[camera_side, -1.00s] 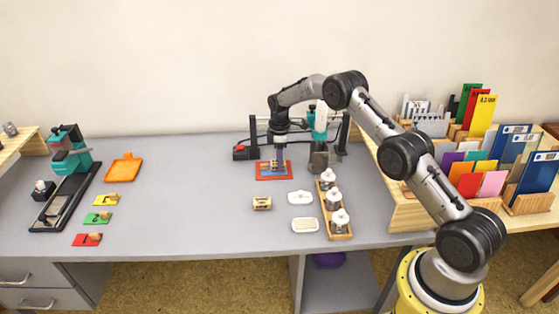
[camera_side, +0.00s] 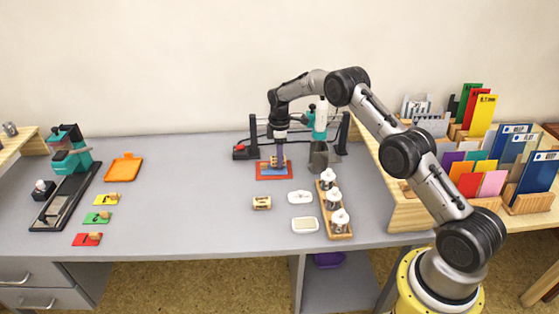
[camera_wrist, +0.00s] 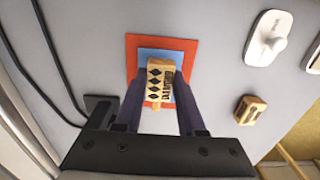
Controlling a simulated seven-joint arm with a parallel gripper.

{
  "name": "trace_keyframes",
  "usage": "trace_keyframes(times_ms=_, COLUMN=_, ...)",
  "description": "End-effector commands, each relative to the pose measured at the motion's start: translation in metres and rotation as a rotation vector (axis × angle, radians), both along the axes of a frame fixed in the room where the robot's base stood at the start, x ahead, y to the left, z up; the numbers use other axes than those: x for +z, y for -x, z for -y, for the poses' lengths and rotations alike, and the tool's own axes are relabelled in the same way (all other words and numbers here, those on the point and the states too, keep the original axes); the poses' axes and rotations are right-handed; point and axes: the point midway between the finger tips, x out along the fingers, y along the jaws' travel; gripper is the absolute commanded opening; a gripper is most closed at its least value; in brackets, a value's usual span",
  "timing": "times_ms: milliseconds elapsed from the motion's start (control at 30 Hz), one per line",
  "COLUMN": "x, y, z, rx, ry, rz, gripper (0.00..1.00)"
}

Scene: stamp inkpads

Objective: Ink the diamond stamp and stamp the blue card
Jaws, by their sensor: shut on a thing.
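My gripper (camera_wrist: 158,112) is shut on the sides of a wooden stamp (camera_wrist: 161,80) with dark diamonds on the face towards the wrist camera. In the side view the gripper (camera_side: 279,157) points down over the work spot. The blue card (camera_wrist: 178,57) lies below the stamp on a red-orange mat (camera_wrist: 190,45). The card and mat (camera_side: 260,176) also show in the side view, partly covered by stamp and fingers. I cannot tell whether the stamp touches the card. A white lidded pad (camera_side: 299,197) and an open pale pad (camera_side: 305,225) lie to the front right.
A second wooden stamp (camera_side: 262,204) lies on the grey desk in front of the mat. A wooden rack (camera_side: 341,236) with three white-capped bottles stands to the right. A teal press (camera_side: 320,130) stands behind, beside black cables.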

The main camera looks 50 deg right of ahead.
Motion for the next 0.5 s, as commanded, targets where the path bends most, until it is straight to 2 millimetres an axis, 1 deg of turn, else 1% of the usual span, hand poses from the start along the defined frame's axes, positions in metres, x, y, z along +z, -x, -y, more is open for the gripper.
trace_keyframes(times_ms=100, x=0.01, y=-0.001, z=0.0, rx=0.0, ry=0.001, rz=0.002, gripper=0.03)
trace_keyframes(times_ms=500, x=0.039, y=-0.001, z=0.0, rx=0.0, ry=0.001, rz=0.002, gripper=0.03)
